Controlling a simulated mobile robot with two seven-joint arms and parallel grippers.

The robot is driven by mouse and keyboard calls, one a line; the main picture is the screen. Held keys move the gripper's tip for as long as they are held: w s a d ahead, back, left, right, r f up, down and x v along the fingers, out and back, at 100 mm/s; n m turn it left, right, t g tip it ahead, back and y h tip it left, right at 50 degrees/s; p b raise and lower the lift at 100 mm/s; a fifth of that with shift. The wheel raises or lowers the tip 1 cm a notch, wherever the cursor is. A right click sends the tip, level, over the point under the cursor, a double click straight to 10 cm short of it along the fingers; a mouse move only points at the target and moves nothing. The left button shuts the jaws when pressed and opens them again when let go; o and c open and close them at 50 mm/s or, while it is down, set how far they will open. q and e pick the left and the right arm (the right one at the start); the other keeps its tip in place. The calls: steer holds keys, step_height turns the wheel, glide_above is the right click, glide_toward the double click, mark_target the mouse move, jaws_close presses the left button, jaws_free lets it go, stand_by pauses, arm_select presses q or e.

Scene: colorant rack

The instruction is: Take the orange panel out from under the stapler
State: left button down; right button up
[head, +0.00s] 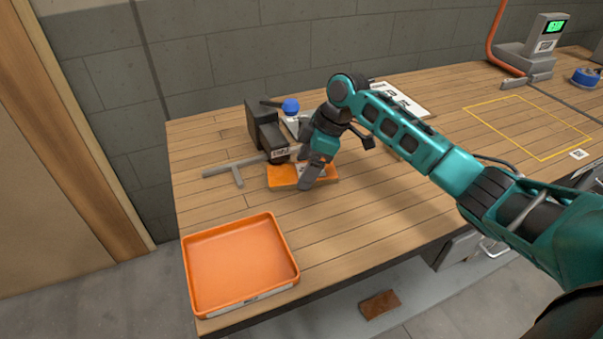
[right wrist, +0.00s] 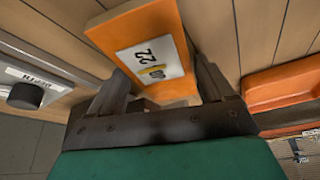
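The orange panel (head: 283,177) lies on the bench, and my right gripper partly covers it in the head view. In the right wrist view the panel (right wrist: 120,37) carries a white label reading 22. My right gripper (head: 312,178) straddles it, one finger along each side edge. Both fingers (right wrist: 160,75) look flush against the panel. A dark object with a white label (head: 271,137), seemingly the stapler, is at the panel's far left end. I cannot tell whether it rests on the panel. My left gripper is not in view.
A grey T-shaped bar (head: 226,168) lies left of the panel, and a blue-capped container (head: 290,106) stands behind. A black block (head: 258,113) stands at the back. An orange tray (head: 188,268) sits at the front left. Open wood lies between tray and panel.

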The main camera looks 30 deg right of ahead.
steer(key=c, duration=0.6)
steer(key=shift+o, duration=0.2)
steer(key=shift+d, duration=0.1)
